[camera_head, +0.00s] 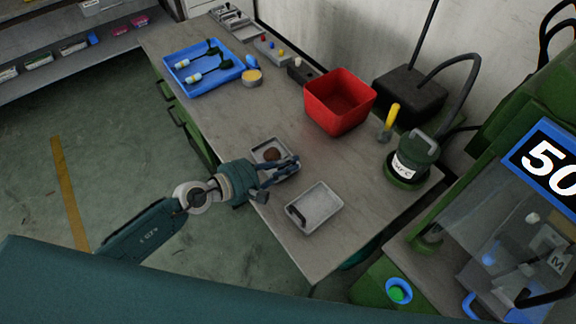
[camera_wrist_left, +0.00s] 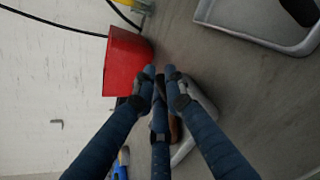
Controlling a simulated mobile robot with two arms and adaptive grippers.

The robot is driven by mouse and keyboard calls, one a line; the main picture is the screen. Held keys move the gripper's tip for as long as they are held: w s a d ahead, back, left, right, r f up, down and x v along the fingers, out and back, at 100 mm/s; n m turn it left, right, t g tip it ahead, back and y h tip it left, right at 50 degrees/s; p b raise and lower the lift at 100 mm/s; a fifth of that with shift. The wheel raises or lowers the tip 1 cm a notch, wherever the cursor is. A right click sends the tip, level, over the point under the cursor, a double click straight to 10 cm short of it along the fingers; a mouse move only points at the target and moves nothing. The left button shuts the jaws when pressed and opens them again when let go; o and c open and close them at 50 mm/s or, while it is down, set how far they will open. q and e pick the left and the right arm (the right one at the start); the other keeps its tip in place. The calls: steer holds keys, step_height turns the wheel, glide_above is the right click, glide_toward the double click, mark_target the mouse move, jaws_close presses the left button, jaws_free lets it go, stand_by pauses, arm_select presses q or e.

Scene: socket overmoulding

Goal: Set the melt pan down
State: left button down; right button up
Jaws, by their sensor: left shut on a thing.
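The melt pan (camera_head: 257,147) is a small pale grey tray with a brown lump in it, near the front edge of the bench. My left gripper (camera_head: 292,163) reaches over it from the front and is shut at its right rim. In the left wrist view the three fingers (camera_wrist_left: 160,75) are close together, and part of the pan (camera_wrist_left: 207,100) shows behind them. The fingers hide much of the pan and the exact contact. I cannot tell whether its underside touches the bench. My right gripper is not in view.
A second grey tray (camera_head: 320,206) with a black piece lies to the right. Behind are a red bin (camera_head: 340,103) and a green pot (camera_head: 415,157). A blue tray (camera_head: 205,84) with bottles and a small tub (camera_head: 252,78) stand farther left. Bare bench (camera_head: 225,118) lies between.

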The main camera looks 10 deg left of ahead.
arm_select(q)
steer(key=shift+f, duration=0.1)
steer(key=c, duration=2.2)
jaws_free()
steer(key=shift+f, duration=0.1)
steer(key=o, duration=0.4)
steer(key=shift+r, duration=0.2)
steer(key=shift+s+a, duration=0.2)
steer(key=b+v, duration=0.2)
steer(key=v, duration=0.3)
steer(key=b+v, duration=0.1)
steer(key=v, duration=0.4)
steer(key=shift+s+a+f+b, duration=0.15)
steer(key=shift+s+a+b, duration=0.1)
steer(key=shift+b, duration=0.1)
steer(key=shift+s+a+r, duration=0.2)
steer(key=shift+r, duration=0.2)
